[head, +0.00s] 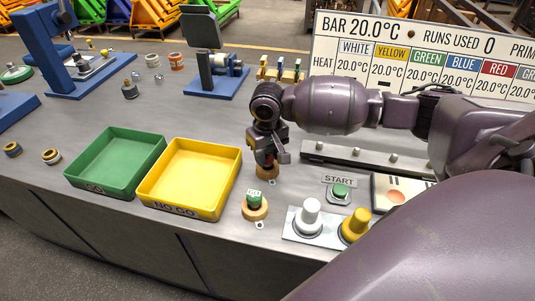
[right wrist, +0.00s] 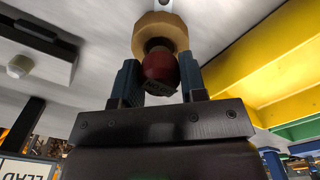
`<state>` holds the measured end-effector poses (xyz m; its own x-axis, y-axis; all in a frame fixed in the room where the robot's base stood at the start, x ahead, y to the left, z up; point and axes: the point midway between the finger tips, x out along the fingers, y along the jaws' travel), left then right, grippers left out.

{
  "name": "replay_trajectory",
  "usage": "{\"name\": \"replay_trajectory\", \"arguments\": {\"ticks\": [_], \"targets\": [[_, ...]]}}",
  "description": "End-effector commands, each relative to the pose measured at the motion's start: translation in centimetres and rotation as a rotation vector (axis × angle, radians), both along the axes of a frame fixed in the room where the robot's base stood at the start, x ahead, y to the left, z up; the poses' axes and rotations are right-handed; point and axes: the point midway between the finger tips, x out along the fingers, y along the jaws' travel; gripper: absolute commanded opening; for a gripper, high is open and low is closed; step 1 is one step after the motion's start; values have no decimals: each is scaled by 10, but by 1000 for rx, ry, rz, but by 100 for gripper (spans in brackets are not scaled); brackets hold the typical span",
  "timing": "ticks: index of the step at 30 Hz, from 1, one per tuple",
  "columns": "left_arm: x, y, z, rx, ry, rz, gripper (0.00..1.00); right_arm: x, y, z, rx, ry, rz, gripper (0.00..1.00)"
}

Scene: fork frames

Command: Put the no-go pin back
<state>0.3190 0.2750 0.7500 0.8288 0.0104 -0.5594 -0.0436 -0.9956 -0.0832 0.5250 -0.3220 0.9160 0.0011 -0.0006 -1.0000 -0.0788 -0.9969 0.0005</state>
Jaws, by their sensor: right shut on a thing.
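The no-go pin's dark red head (right wrist: 160,68) is between the two fingers of my right gripper (right wrist: 160,82) in the right wrist view. My right gripper (head: 268,158) is shut on it, pointing down at the bench. A round wooden holder (right wrist: 160,32) is directly beyond the red head; it shows under the gripper in the head view (head: 268,174). A dark collar shows between head and holder. I cannot tell whether the pin is fully seated. The green-topped GO pin (head: 254,196) stands upright in its own wooden holder (head: 255,212), nearer the bench's front edge.
A yellow NO GO tray (head: 205,211) and a green GO tray (head: 98,188) lie left of the holders, looking empty. Right are a START button (head: 340,190), a white knob (head: 311,212) and a yellow knob (head: 356,225). Blue fixtures stand at the back left.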

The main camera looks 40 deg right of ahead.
Motion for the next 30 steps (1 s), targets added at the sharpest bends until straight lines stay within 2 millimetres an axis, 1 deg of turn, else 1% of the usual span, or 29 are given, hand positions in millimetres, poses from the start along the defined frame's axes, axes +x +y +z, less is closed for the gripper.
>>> {"name": "replay_trajectory", "arguments": {"ticks": [1, 2, 6, 7, 17, 20, 23, 30], "targets": [[0, 0, 1, 0, -1, 0, 43, 0, 0, -1, 0, 0, 0, 12], [0, 0, 0, 0, 0, 0, 43, 0, 0, -2, 0, 0, 0, 40], [-1, 0, -1, 0, 1, 0, 43, 0, 0, -2, 0, 1, 0, 62], [-1, 0, -1, 0, 2, 0, 43, 0, 0, -2, 0, 1, 0, 64], [-5, 1, -6, 1, 12, 2, 43, 0, 0, 1, 0, 0, 0, 64], [-5, 1, -2, 2, 9, 2, 43, 0, 0, 12, 1, -2, -1, 64], [-4, 2, 2, 2, 6, 3, 43, 1, 0, 29, 0, -4, 0, 64], [-7, 3, 7, 2, 6, 5, 43, 1, 0, 76, 0, -5, 1, 64]]}}
